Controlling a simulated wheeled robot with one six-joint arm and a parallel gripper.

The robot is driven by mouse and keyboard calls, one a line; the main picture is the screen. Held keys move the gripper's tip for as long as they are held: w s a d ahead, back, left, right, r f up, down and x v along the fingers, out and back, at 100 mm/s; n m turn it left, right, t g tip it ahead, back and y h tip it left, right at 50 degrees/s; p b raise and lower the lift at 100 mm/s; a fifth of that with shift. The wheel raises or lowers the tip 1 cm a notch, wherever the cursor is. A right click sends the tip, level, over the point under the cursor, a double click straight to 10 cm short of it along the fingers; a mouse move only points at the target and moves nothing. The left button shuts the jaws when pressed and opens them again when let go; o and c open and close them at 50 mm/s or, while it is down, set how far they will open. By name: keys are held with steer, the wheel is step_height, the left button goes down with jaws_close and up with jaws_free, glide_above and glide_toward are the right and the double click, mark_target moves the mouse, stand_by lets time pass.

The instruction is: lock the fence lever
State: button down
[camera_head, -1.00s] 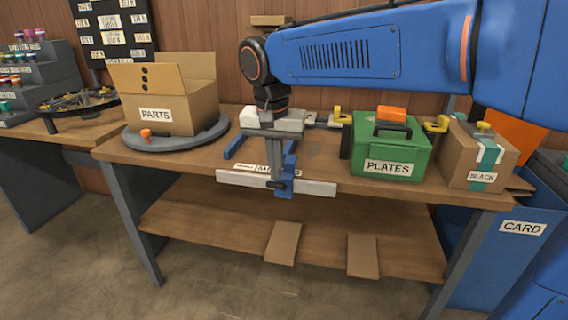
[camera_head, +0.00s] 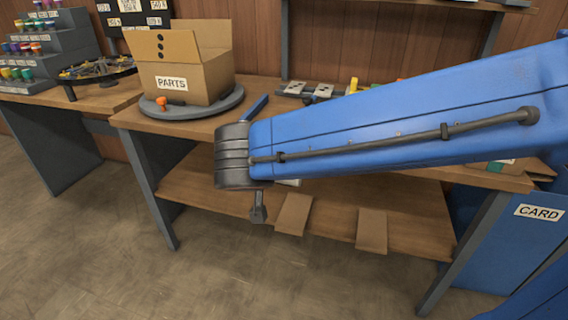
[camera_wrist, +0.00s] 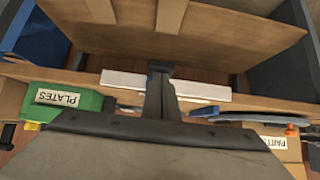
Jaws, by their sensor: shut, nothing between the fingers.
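The white fence bar (camera_wrist: 125,79) lies along the table's front edge in the wrist view, crossing behind my fingers. In the head view my arm covers nearly all of the fence; a small pale piece (camera_head: 290,182) shows below the arm. A blue rail (camera_head: 256,106) shows above the arm. The fence lever cannot be made out in either current view. My gripper (camera_wrist: 161,68) is shut and empty, in front of the middle of the bar; contact cannot be told. In the head view it hangs below the wrist (camera_head: 258,213), in front of the lower shelf.
The PARTS box (camera_head: 185,65) stands on a grey round turntable (camera_head: 205,109) at the table's left. The green PLATES case (camera_wrist: 85,101) is at the left in the wrist view. Two boards (camera_head: 294,213) (camera_head: 371,231) jut from the lower shelf. The floor in front is clear.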

steer(key=shift+s+f, duration=0.15)
steer(key=shift+f, duration=1.15)
steer(key=shift+s+f, duration=0.1)
steer(key=shift+f, duration=1.3)
